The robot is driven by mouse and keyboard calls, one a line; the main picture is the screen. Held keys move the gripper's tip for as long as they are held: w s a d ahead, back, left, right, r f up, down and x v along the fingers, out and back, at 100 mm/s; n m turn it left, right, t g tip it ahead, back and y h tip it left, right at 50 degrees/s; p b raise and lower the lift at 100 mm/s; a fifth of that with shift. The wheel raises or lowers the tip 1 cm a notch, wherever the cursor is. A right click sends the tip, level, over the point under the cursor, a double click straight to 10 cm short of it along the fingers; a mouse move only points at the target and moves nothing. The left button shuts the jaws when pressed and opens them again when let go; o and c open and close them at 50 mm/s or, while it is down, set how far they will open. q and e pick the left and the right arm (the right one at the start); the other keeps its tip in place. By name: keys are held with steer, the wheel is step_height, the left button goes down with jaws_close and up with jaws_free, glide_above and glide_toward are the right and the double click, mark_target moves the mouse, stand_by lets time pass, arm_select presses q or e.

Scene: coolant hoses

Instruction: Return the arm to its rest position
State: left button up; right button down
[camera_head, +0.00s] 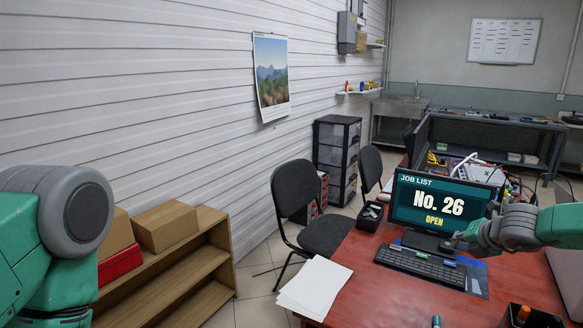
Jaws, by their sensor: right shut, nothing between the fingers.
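My right arm comes in from the right edge over the red desk (365,290). Its gripper (457,240) is shut and empty, in front of the lower right part of the monitor (428,212), above the keyboard's right end. I cannot tell whether it touches anything. The monitor reads "JOB LIST No. 26 OPEN". My left arm shows only as large green and grey links at the left edge; its gripper is out of view.
A black keyboard (420,264) and white papers (314,286) lie on the desk. A black chair (297,188) stands beside it. A wooden shelf (165,285) with boxes is near my left arm. White hoses or cables (466,160) show behind the monitor. Dark containers (530,317) stand at the front right.

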steer(key=s+a+f+n+g+b, duration=0.1)
steer(key=s+a+f+n, duration=0.2)
steer(key=a+f, duration=0.1)
steer(key=s+a+f+n, duration=0.3)
steer(key=a+f+n, duration=0.1)
steer(key=f, duration=0.1)
steer(key=s+a+f+n+g+b, duration=0.1)
steer(key=s+a+f+n, duration=0.2)
steer(key=a+f+n, duration=0.1)
steer(key=shift+s+f+g+b, duration=0.1)
steer(key=shift+f+g+b, duration=0.05)
steer(key=shift+g+b, duration=0.2)
steer(key=s+a+f+n+g+b, duration=0.1)
steer(key=s+a+f+n, duration=0.2)
steer(key=s+f+n, duration=0.35)
steer(key=s+a+f+n+g+b, duration=0.1)
steer(key=s+a+f+n+b, duration=0.15)
steer(key=s+f+n, duration=0.35)
steer(key=s+d+f+n+g+b, duration=0.1)
steer(key=s+f+n+g+b, duration=0.1)
steer(key=s+n, duration=0.8)
steer(key=s+d+f+n+g+b, duration=0.1)
steer(key=s+f+n+g, duration=0.1)
steer(key=s+n, duration=0.9)
steer(key=s+f, duration=0.1)
steer(key=s, duration=0.4)
steer(key=shift+s+h+b, duration=0.3)
steer(key=shift+s+b, duration=0.05)
steer(key=shift+b, duration=0.05)
